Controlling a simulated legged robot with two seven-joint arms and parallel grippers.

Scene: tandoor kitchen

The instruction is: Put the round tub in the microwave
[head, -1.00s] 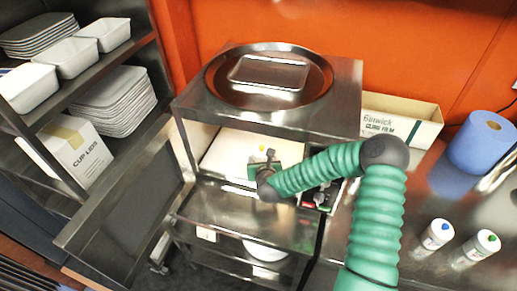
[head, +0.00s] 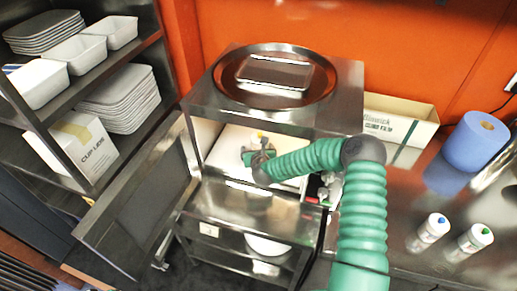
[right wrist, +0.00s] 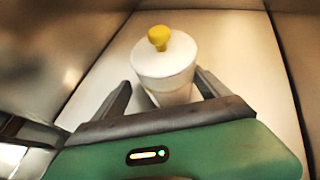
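The round tub (right wrist: 165,72) is white with a yellow knob on its lid. It stands upright on the pale floor inside the microwave (head: 345,105), whose door (head: 135,205) hangs wide open to the left. In the head view only the tub's yellow knob (head: 260,134) shows clearly, just beyond my right gripper (head: 258,160). In the right wrist view my right gripper (right wrist: 162,95) has its fingers spread, one on each side of the tub, with a gap at the left finger. Whether the right finger touches is unclear. My left gripper is out of view.
A round steel tray (head: 225,88) lies on top of the microwave. A lower shelf (head: 230,205) is below it. To the right are a cling film box (head: 410,115), a blue roll (head: 475,140) and two bottles (head: 432,230). A rack with white containers (head: 75,55) stands at left.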

